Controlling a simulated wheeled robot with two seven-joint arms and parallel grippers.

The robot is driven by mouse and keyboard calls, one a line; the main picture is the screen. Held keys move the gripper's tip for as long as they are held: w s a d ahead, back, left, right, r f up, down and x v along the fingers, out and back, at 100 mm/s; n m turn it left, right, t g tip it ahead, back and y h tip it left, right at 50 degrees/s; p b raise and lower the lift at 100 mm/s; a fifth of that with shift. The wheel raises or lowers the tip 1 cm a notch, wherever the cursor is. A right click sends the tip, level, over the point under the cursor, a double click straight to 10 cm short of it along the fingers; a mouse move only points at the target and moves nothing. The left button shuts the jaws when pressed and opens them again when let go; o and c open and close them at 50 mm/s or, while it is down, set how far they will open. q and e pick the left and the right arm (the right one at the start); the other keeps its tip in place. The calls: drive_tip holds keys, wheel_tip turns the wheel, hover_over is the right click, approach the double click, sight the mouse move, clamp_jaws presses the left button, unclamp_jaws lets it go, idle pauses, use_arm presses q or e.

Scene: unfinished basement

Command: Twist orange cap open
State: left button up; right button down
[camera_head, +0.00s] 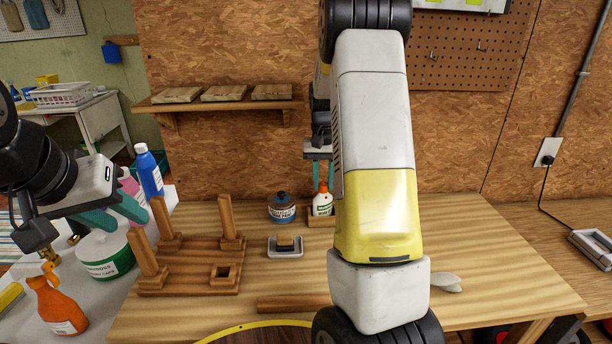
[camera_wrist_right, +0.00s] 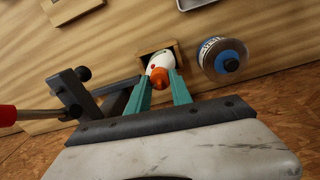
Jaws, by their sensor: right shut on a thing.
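A small white bottle (camera_head: 322,203) with an orange cap (camera_head: 323,187) stands in a small wooden holder (camera_head: 318,220) at the back of the workbench. In the right wrist view the orange cap (camera_wrist_right: 158,76) sits between the teal fingers, with the white bottle (camera_wrist_right: 168,58) beyond it. My right gripper (camera_head: 322,182) reaches down from above and is shut on the orange cap. The fingertips flank the cap closely. My left gripper (camera_head: 128,217) hangs at the left with its teal fingers apart and nothing between them, far from the bottle.
A blue-labelled jar (camera_head: 282,210) stands left of the bottle. A grey tray (camera_head: 285,252) with a small block and a wooden post stand (camera_head: 190,270) are nearer. An orange spray bottle (camera_head: 58,305) and a green-labelled tub (camera_head: 104,257) are at far left. The right workbench is mostly clear.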

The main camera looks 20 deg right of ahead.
drive_tip(key=shift+n, duration=1)
drive_tip(key=c, duration=1.1)
unclamp_jaws()
drive_tip(key=shift+r, duration=0.15)
wheel_tip(320, 180, up, 8)
drive_tip(key=shift+f, duration=0.2)
